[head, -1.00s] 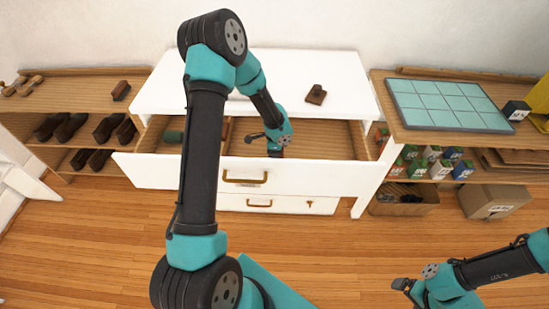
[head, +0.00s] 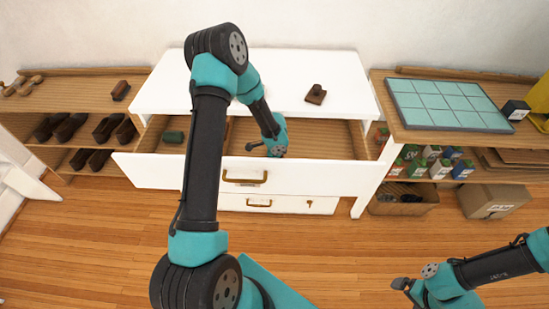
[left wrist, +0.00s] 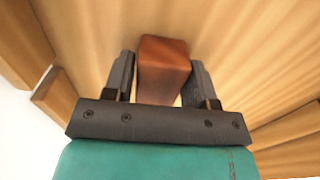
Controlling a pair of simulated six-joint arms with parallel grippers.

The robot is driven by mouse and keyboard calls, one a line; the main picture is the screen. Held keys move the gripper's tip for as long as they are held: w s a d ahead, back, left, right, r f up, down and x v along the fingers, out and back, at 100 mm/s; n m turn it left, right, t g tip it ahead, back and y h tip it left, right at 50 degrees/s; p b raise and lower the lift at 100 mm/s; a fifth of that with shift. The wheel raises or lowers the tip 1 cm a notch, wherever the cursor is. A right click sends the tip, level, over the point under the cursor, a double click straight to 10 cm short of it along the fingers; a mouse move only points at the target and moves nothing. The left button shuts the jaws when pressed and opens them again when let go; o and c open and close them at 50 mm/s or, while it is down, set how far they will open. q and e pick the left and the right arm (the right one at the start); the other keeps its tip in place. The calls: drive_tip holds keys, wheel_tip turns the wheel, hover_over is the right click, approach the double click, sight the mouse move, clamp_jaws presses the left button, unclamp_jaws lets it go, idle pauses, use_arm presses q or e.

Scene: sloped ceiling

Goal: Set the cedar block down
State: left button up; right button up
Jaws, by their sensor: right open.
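My left gripper (left wrist: 162,80) is shut on the cedar block (left wrist: 163,68), a reddish-brown block between its two dark fingers in the left wrist view. Wooden boards lie beyond and around it there. In the head view the left arm reaches over the front of the open drawer (head: 330,178), and the left gripper (head: 258,147) is low inside it. The block is hidden by the arm in that view, and I cannot tell whether it touches the drawer floor. My right gripper (head: 402,287) is open and empty at the lower right, above the floor.
A green item (head: 173,137) lies in the drawer's left part. A dark brown knobbed piece (head: 316,94) sits on the white cabinet top (head: 270,85). Shelves with shoes (head: 68,127) stand left. A tiled board (head: 440,104) lies on the right shelf. The drawer's right part is bare.

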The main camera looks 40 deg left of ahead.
use_arm(q)
drive_tip(key=o, duration=0.3)
drive_tip(key=shift+r, duration=0.15)
wheel_tip(320, 180, up, 12)
idle(0.7)
idle(0.3)
